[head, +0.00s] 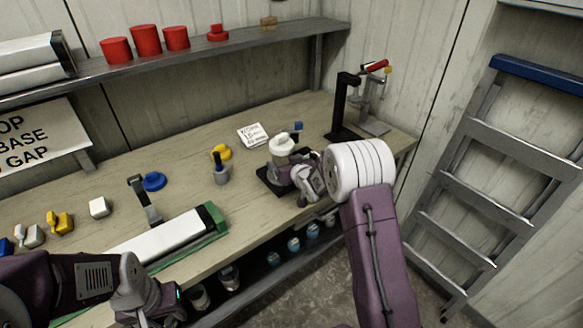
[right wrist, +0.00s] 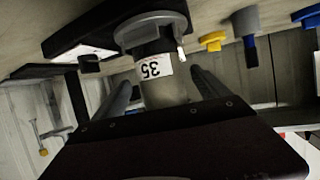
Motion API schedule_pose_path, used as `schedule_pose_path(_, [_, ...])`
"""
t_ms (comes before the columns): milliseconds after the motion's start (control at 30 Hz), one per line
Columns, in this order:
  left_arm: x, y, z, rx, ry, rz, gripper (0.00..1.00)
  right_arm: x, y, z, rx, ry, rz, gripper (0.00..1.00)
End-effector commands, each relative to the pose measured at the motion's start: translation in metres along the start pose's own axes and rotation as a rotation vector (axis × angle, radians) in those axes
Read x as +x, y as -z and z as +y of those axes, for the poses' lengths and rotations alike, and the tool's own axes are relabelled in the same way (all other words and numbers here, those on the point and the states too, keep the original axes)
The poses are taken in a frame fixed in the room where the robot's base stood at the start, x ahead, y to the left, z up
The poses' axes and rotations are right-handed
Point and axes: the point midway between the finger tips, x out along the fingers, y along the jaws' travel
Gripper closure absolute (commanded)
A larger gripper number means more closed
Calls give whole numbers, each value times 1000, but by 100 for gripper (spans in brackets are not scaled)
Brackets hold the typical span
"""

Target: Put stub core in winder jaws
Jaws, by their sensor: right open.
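In the right wrist view a grey cylinder (right wrist: 160,80) with a white label reading 35 and a wide end flange lies between the fingers of my right gripper (right wrist: 165,92). The fingers are open, one on each side, with gaps beside it. In the head view my right gripper (head: 307,188) is beside a grey piece with a white top (head: 283,146) on a black base (head: 266,180). I cannot tell for sure which part is the stub core or the winder jaws. My left gripper (head: 150,308) is at the bottom left, its fingers partly cut off.
A white bar in a green-edged holder (head: 165,238) lies along the bench front. A black stand (head: 343,108) and a red-handled clamp (head: 374,100) stand at the right end.

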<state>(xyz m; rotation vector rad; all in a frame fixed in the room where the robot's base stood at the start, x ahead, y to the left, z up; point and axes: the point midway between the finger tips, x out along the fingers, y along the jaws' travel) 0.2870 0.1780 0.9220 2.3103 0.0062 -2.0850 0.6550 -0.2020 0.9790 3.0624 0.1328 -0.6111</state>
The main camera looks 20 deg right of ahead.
Motion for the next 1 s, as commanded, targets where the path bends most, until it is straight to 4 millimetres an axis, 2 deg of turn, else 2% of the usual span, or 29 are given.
schedule_pose_path(100, [3, 0, 0, 0, 0, 0, 64, -30, 0, 1, -1, -1, 1, 15])
schedule_pose_path(300, [5, 0, 0, 0, 0, 0, 64, -68, 0, 1, 0, -1, 1, 15])
schedule_pose_path(433, [5, 0, 0, 0, 0, 0, 64, -78, 0, 0, -1, 0, 1, 15])
schedule_pose_path(700, [5, 0, 0, 0, 0, 0, 64, -81, -3, 0, 0, -4, -15, 15])
schedule_pose_path(767, [5, 0, 0, 0, 0, 0, 64, -89, -16, -1, 3, -20, -85, 15])
schedule_pose_path(833, [5, 0, 0, 0, 0, 0, 64, -113, -50, -5, 14, -50, -249, 15])
schedule_pose_path(867, [5, 0, 0, 0, 0, 0, 64, -129, -68, -8, 20, -62, -338, 15])
schedule_pose_path(900, [5, 0, 0, 0, 0, 0, 64, -154, -93, -13, 33, -75, -461, 15])
schedule_pose_path(967, [5, 0, 0, 0, 0, 0, 64, -194, -127, -23, 50, -83, -639, 15])
schedule_pose_path(1000, [5, 0, 0, 0, 0, 0, 64, -222, -147, -30, 64, -82, -747, 15])
